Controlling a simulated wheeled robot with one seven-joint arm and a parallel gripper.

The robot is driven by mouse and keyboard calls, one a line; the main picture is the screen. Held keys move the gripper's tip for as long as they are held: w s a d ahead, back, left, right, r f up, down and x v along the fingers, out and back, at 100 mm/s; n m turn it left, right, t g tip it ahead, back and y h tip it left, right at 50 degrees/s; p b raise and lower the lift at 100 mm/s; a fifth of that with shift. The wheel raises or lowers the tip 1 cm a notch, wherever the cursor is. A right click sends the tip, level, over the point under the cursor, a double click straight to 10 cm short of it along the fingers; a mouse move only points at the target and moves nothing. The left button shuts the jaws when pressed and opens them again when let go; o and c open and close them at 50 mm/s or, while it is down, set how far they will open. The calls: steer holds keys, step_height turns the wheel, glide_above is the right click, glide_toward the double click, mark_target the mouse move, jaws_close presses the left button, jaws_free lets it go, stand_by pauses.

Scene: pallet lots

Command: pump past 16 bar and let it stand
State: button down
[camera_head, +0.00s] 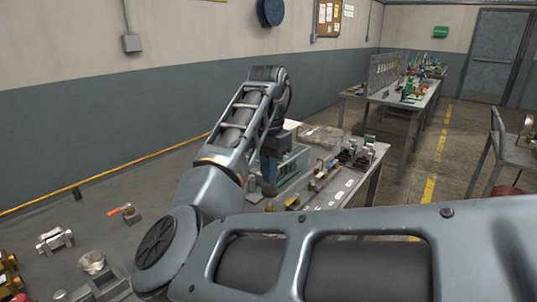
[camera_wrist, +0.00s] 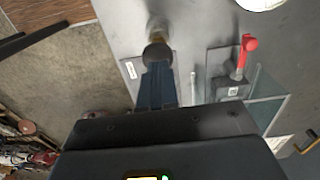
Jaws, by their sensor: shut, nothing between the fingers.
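My gripper (camera_wrist: 157,88) is shut and empty, its fingers pointing at a dark ball knob (camera_wrist: 157,53) on a lever of the pump. The tips overlap the knob's near edge in the wrist view; I cannot tell whether they touch. A valve with a red handle (camera_wrist: 246,52) stands on a grey block to the right, beside a clear-walled tank (camera_wrist: 266,98). A white round dial (camera_wrist: 262,2) is cut off at the top edge, so its reading is hidden. In the head view my arm partly hides the tank (camera_head: 291,166); my gripper (camera_head: 268,172) is above the knob.
Small fittings lie on the grey bench (camera_head: 160,240) at left, among them an orange-handled part (camera_head: 121,210). Blocks and metal parts (camera_head: 356,152) stand beyond the tank near the bench's right edge. Another bench (camera_head: 408,97) stands farther back, with open floor alongside.

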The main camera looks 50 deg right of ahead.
mark_target(269, 189)
steer(key=shift+f, duration=0.9)
steer(key=shift+f+b, duration=0.3)
steer(key=shift+f, duration=1.6)
steer(key=shift+s, duration=0.1)
steer(key=shift+r+p, duration=0.55)
steer(key=shift+p, duration=0.05)
step_height(269, 189, up, 14)
steer(key=p, duration=0.3)
steer(key=shift+w+f, duration=0.2)
steer(key=shift+f, duration=0.05)
steer(key=shift+f, duration=0.1)
